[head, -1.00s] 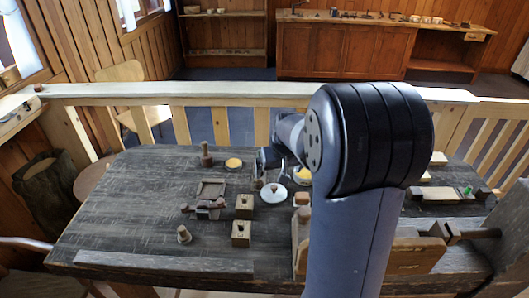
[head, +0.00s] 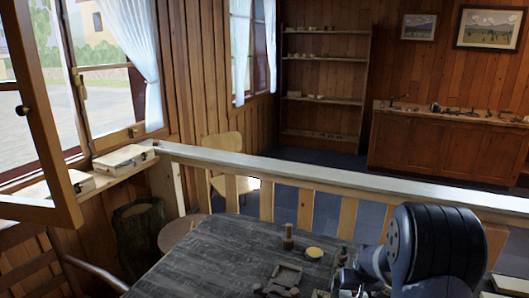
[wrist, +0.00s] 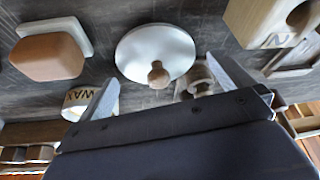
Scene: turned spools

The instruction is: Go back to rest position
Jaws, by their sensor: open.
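My gripper (wrist: 166,88) is open, with its two fingers spread and nothing between them. In the wrist view it is above a dark wooden bench, close to a round pale lid with a wooden knob (wrist: 150,45). A pot marked WAX (wrist: 78,101) sits by the left finger, and a small turned wooden piece (wrist: 196,78) shows by the right finger. In the head view my dark arm (head: 435,245) covers the right part of the bench (head: 205,260), and my gripper's fingers cannot be made out there.
A wooden peg (head: 288,240), a yellow-topped round tin (head: 314,253) and a small tray (head: 286,275) stand on the bench. A pale railing (head: 300,172) runs behind it. A wooden block (wrist: 48,56) and a holed block (wrist: 268,18) are near my gripper. The bench's left part is clear.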

